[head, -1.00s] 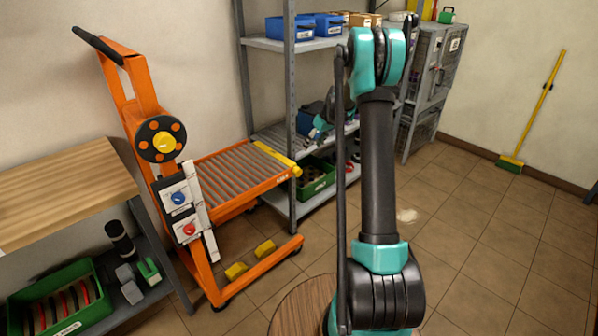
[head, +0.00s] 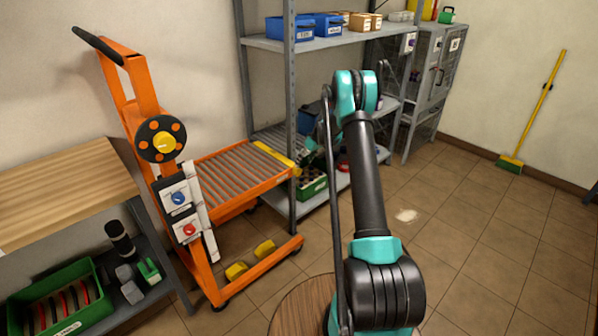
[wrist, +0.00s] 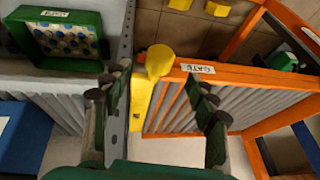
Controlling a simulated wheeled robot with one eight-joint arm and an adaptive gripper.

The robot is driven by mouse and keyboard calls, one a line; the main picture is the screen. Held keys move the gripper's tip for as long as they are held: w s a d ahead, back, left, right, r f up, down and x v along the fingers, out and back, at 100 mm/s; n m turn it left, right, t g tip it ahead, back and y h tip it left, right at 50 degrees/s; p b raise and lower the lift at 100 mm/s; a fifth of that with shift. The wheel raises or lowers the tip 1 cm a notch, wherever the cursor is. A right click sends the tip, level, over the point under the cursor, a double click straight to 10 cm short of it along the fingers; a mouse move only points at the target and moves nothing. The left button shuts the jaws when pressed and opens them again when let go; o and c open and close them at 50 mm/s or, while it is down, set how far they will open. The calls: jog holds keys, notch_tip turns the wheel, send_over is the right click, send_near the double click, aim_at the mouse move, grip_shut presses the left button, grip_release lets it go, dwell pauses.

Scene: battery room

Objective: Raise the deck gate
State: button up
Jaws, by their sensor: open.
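The orange lift cart (head: 150,100) stands at the left with a roller deck (head: 225,172). The yellow gate (head: 273,153) lies along the deck's outer end in the head view. In the wrist view the yellow gate piece (wrist: 141,105) has a rounded end and sits beside an orange rail with a "GATE" label (wrist: 198,68). My gripper (wrist: 158,105) is open, with the yellow piece showing between its fingers; I cannot tell if either finger touches it. In the head view my gripper is near the gate's right end, mostly hidden by my arm.
A wooden-topped bench (head: 65,190) is at the left.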

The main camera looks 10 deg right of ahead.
aim_at(299, 169)
jog(key=x, duration=0.7)
jog(key=shift+c, duration=0.4)
jog(key=c, duration=1.1)
jog(key=shift+r, duration=0.1)
